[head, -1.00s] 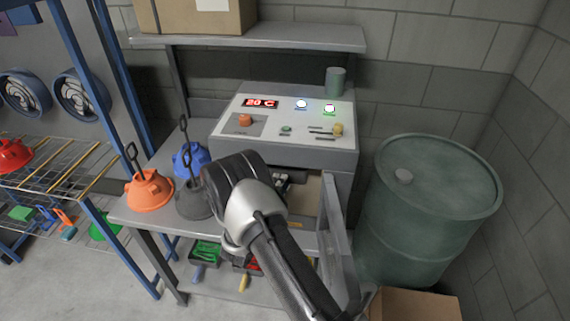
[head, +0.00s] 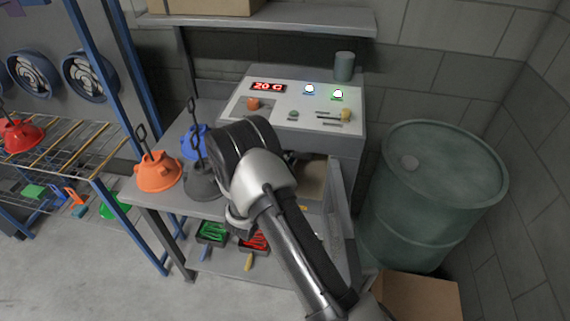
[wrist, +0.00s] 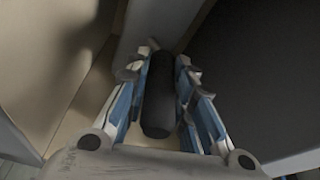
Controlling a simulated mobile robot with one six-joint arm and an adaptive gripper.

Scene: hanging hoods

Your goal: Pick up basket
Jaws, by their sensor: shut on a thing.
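My gripper (wrist: 161,95) is shut on a dark, rounded handle (wrist: 160,88) that lies lengthwise between its blue and grey fingers in the wrist view. What the handle belongs to is not clear there, and I cannot make out a basket body. In the head view my gripper is hidden behind my own arm, in front of the grey machine (head: 345,140). The machine's lower compartment (head: 313,180) is open, with a beige inside partly covered by my arm.
The machine's open door (head: 341,215) stands out on the right, close to my arm. A green barrel (head: 440,190) and a cardboard box (head: 420,298) are at the right. Orange (head: 158,173), blue (head: 190,143) and dark grey (head: 202,183) hoods stand on the bench at the left.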

